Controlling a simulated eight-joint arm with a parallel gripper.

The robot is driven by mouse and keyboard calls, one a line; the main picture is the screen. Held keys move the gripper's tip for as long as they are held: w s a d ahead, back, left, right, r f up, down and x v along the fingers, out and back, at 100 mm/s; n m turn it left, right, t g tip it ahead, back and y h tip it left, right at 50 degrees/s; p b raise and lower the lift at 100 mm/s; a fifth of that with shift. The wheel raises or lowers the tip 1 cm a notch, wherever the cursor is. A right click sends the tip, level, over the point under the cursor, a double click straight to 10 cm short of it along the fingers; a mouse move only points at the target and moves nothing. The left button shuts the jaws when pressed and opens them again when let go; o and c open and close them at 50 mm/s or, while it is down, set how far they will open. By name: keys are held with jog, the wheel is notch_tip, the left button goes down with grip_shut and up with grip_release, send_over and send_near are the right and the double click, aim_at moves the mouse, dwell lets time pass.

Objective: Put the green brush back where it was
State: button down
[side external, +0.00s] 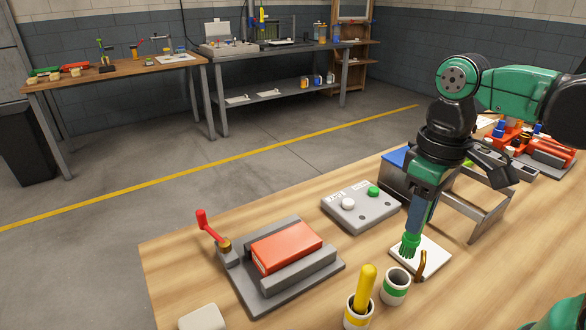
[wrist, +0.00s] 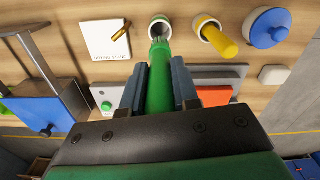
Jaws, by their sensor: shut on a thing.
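My gripper (side external: 421,212) is shut on the green brush (side external: 410,246), which hangs bristles down. In the side view the bristles are in front of a white square pad (side external: 437,262), behind the cup with a green band (side external: 396,287). In the wrist view the green brush (wrist: 160,85) lies between my two fingers (wrist: 164,78), its bristles overlapping the near rim of that cup (wrist: 160,24). The cup looks empty. In the side view the brush is beside the cup, not inside it.
A yellow brush (side external: 365,290) stands in a yellow-banded cup (side external: 357,318) next to the green-banded one. A brass hook (side external: 421,264) stands on the pad. A button box (side external: 361,207), a vise with a red block (side external: 287,247) and a metal stand (side external: 487,217) are nearby.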

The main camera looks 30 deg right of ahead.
jog(key=shift+f, duration=4.85)
jog(key=shift+f, duration=0.1)
jog(key=c, duration=0.7)
grip_release()
jog(key=shift+o, duration=0.2)
notch_tip(320, 180, up, 12)
jog(key=shift+f, duration=0.1)
jog(key=w+d+f+m+t, duration=0.1)
jog(key=w+f+t, duration=0.2)
jog(key=w+t, duration=0.2)
jog(key=shift+w+d+f+m+t, duration=0.15)
jog(key=shift+d+f+m+t, duration=0.2)
jog(key=shift+t, duration=0.75)
